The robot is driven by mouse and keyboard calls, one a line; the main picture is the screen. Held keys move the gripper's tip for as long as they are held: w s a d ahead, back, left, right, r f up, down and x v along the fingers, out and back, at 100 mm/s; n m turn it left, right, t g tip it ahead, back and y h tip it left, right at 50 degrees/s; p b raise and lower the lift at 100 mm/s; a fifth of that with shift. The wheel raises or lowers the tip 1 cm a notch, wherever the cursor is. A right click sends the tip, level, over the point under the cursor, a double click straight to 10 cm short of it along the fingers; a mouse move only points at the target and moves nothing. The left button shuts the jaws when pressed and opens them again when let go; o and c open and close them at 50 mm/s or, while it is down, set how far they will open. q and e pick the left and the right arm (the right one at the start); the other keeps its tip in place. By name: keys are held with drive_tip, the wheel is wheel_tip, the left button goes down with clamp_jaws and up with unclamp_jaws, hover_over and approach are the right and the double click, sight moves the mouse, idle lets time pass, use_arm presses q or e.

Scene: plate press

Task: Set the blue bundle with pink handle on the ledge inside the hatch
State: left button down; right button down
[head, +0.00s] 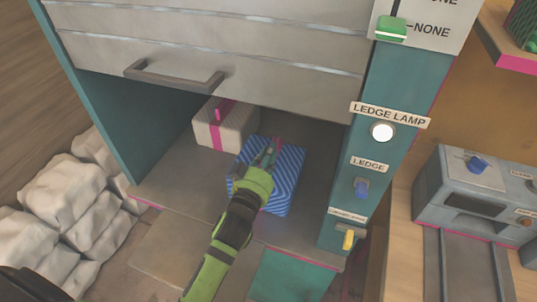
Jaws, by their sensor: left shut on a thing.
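The blue striped bundle (285,186) with a pink handle (277,147) is inside the hatch opening, over the grey ledge (175,182). My left gripper (268,155) reaches in from below and is shut on the bundle at its handle. The gripper hides part of the handle and the bundle's top. I cannot tell whether the bundle's underside touches the ledge. The hatch door (220,50) is raised above the opening, with a grey bar handle. My right gripper is not in view.
A white bundle with a pink band (222,127) sits on the ledge, behind and left of the blue one. The teal right post (385,100) carries a lamp, a blue switch and a yellow switch. White sacks (65,195) are piled at left. A grey machine (475,195) stands at right.

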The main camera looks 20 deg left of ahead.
use_arm(q)
drive_tip(key=c, duration=1.6)
unclamp_jaws()
drive_tip(key=shift+f, duration=0.2)
drive_tip(key=shift+c, duration=0.2)
drive_tip(key=o, duration=0.4)
drive_tip(key=shift+s, duration=0.15)
drive_tip(key=s+b, duration=0.2)
drive_tip(key=s, duration=0.9)
drive_tip(key=shift+s+a+r+b, duration=0.1)
drive_tip(key=shift+s+r+b, duration=0.05)
drive_tip(key=shift+s+b, duration=0.2)
